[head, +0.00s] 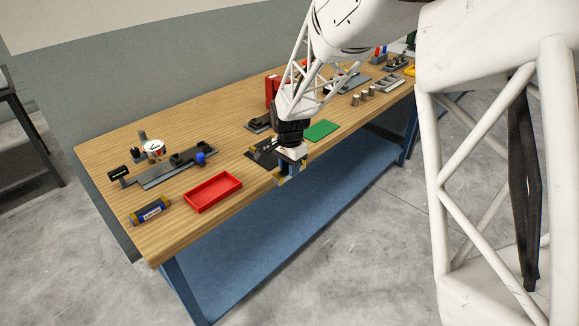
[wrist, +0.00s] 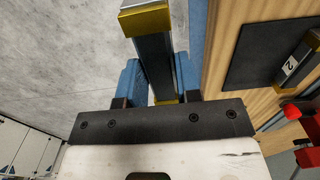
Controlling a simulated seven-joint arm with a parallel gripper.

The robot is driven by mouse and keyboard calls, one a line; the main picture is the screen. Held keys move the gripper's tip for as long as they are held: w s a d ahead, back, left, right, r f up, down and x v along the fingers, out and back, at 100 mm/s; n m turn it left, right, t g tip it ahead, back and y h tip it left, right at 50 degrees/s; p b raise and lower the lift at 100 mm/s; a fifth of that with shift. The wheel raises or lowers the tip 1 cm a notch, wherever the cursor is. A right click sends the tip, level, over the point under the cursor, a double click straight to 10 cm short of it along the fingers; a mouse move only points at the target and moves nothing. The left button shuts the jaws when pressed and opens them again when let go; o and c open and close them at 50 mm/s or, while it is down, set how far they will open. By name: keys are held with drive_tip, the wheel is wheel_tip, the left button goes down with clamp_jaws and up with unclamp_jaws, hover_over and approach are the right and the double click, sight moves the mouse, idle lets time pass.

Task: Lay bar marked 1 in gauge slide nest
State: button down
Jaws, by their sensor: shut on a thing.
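My gripper (head: 290,172) is shut on a dark bar with brass-coloured ends (wrist: 154,55), between its blue fingers. No number shows on the visible side of this bar. In the head view my gripper hangs at the bench's front edge, beside the black mat (head: 252,154). Another bar, marked 2 (wrist: 290,66), lies on that mat in the wrist view. The gauge slide (head: 160,178) is at the left of the bench, with a round white dial (head: 154,147), dark blocks and a blue knob (head: 201,158). Its nest is too small to make out clearly.
A red tray (head: 213,203) lies near the front edge between the gauge slide and my gripper. A cylinder with blue and yellow bands (head: 150,210) lies at the front left. A green mat (head: 322,130) and several small metal cylinders (head: 364,96) are farther right.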

drive_tip(key=w+a+r, duration=0.1)
drive_tip(key=a, duration=1.2)
drive_tip(key=w+a+r, duration=0.1)
drive_tip(key=w+a, duration=0.1)
drive_tip(key=a, duration=1.2)
drive_tip(key=shift+a, duration=0.3)
hover_over(191, 153)
drive_tip(key=shift+w+a+f, duration=0.1)
drive_tip(key=shift+f, duration=0.65)
drive_tip(key=shift+f, duration=1.75)
drive_tip(key=shift+f, duration=0.15)
